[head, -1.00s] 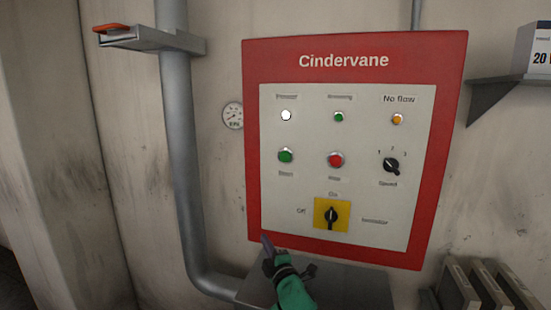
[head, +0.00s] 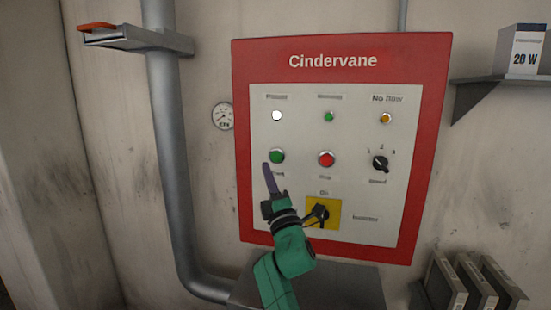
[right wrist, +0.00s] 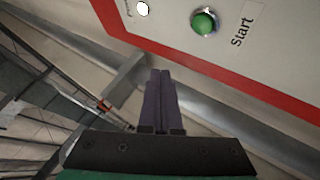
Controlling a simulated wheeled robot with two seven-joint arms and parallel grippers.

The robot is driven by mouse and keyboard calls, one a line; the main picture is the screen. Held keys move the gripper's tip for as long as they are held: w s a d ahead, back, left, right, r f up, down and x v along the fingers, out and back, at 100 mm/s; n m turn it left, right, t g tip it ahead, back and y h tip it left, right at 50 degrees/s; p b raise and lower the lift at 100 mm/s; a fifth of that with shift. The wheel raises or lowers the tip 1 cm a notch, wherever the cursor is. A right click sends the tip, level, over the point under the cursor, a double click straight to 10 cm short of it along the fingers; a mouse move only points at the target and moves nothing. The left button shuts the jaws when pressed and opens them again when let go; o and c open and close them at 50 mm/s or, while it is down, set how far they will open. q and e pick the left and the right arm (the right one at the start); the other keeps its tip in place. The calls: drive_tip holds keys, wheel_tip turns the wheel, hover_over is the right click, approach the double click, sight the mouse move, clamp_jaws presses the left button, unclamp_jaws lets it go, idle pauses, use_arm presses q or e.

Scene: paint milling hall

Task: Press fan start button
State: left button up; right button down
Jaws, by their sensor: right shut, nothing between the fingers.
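The green start button (head: 277,157) is on the left of the white panel face, under a white lamp (head: 277,116). In the right wrist view the start button (right wrist: 204,22) has the label "Start" beside it. My right gripper (head: 266,166) is shut and empty, its purple fingertips just below and left of the start button in the head view. In the right wrist view the closed fingers (right wrist: 160,72) point up the picture, with the button ahead and to the right, apart from the tips. My left gripper is not in view.
The red-framed Cindervane panel (head: 241,150) also holds a red stop button (head: 326,159), a speed knob (head: 380,163) and a yellow isolator switch (head: 331,209), partly behind my right arm. A grey pipe (head: 168,150) runs left of it. Binders (head: 447,284) stand lower right.

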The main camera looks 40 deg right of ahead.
approach(274, 152)
drive_tip(key=shift+a+r+b+x, duration=0.1)
drive_tip(key=shift+a+b+x, duration=0.15)
drive_tip(key=shift+x, duration=1)
drive_tip(key=shift+a+r+b+x, duration=0.15)
drive_tip(key=shift+a+x, duration=0.1)
drive_tip(key=shift+x, duration=1.05)
drive_tip(key=shift+w, duration=0.1)
drive_tip(key=shift+d, duration=0.15)
drive_tip(key=shift+w+d, duration=0.2)
drive_tip(key=shift+w+d+b, duration=0.2)
drive_tip(key=shift+d+b, duration=0.1)
drive_tip(key=shift+b, duration=0.2)
drive_tip(key=shift+a, duration=0.1)
idle(0.4)
drive_tip(key=shift+s+a, duration=0.5)
drive_tip(key=shift+a, duration=0.05)
